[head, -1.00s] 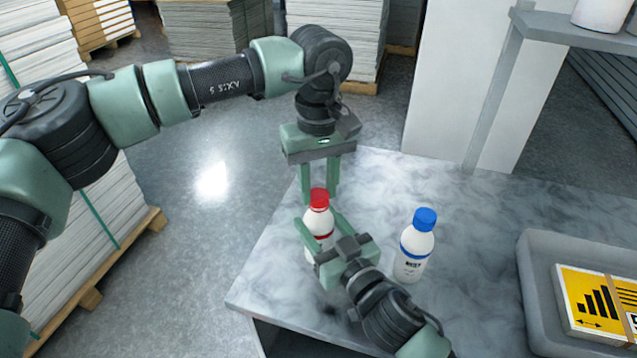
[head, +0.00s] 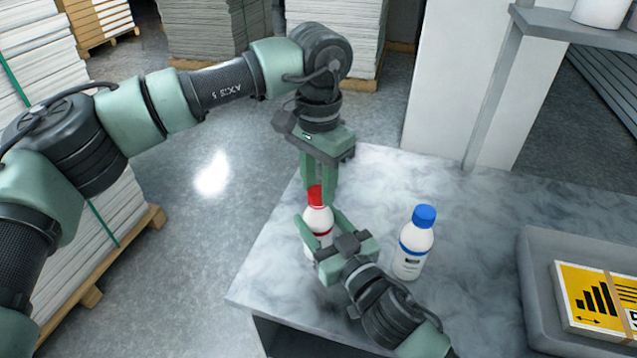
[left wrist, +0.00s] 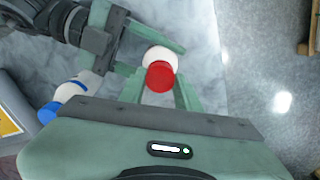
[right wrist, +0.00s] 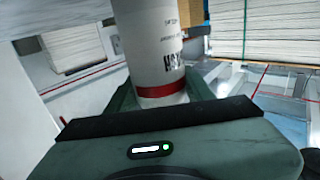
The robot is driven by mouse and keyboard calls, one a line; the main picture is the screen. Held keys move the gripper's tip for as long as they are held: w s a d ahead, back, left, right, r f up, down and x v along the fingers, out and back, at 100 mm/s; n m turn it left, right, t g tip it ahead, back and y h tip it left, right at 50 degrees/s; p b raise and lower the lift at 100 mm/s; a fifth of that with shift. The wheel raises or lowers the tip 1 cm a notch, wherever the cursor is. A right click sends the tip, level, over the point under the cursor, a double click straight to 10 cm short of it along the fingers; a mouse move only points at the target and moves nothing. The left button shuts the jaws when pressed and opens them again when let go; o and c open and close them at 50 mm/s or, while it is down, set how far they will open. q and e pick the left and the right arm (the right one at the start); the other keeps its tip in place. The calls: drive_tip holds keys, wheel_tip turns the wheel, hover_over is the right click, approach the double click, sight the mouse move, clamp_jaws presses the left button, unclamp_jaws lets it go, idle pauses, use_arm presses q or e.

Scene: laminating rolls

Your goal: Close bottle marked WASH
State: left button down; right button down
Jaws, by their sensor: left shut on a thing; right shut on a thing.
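A white bottle with a red band (head: 318,219) stands upright near the table's left edge. In the right wrist view the bottle (right wrist: 158,45) shows dark print, upside down, that looks like WASH. Its red cap (head: 315,195) sits at the bottle's mouth; I cannot tell how tight it is. My left gripper (head: 318,188) points down from above and is shut on the red cap, which also shows in the left wrist view (left wrist: 159,77). My right gripper (head: 319,238) is shut on the bottle's body from the front right. The fingers hide parts of cap and body.
A white bottle with a blue cap (head: 414,247) stands just right of my right gripper. A grey tray (head: 534,290) with a yellow-labelled pack (head: 595,303) is at the right. The marble table (head: 470,215) is clear behind the bottles. A shelf (head: 570,32) overhangs at the back right.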

use_arm(q)
drive_tip(key=c, duration=1)
unclamp_jaws()
drive_tip(key=shift+r, duration=0.1)
drive_tip(key=shift+r, duration=2.2)
drive_tip(key=shift+c, duration=0.4)
